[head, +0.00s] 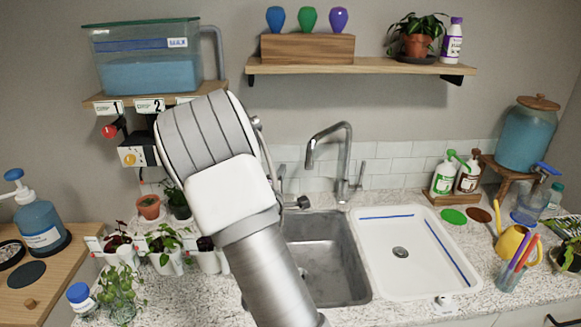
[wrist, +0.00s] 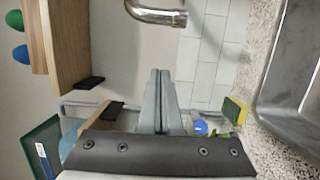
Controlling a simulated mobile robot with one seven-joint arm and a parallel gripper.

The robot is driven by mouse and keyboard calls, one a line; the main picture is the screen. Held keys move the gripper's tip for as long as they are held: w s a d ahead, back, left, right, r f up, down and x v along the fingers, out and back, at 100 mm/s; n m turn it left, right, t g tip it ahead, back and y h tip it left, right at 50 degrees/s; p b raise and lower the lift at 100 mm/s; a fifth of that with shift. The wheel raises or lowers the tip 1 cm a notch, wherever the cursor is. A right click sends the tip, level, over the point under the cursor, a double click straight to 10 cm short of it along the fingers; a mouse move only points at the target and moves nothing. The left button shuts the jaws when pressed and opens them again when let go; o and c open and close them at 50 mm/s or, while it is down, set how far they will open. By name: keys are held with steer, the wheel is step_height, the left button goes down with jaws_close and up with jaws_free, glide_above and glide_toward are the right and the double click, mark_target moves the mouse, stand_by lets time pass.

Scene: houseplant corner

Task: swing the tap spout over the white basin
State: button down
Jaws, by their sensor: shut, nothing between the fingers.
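The metal tap (head: 343,165) stands behind the sink, its spout (head: 325,132) arching left so that its outlet is over the grey metal basin (head: 325,245). The white basin (head: 400,285) is to the right of the grey one. My gripper (wrist: 160,75) shows in the wrist view with its two fingers together and nothing between them. The curved spout end (wrist: 158,14) is beyond the fingertips at the top of that view, apart from them. In the head view my arm covers most of the gripper and the left of the grey basin.
A wooden shelf (head: 355,66) with a plant and bottles hangs above the tap. A water tank (head: 147,60) stands on the left shelf. Potted plants (head: 165,248) line the counter at left. A sponge (wrist: 235,111) shows near the grey basin in the wrist view.

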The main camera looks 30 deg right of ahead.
steer(key=w+d+p, duration=0.2)
steer(key=w+d, duration=0.1)
steer(key=d, duration=0.5)
steer(key=shift+w, duration=0.25)
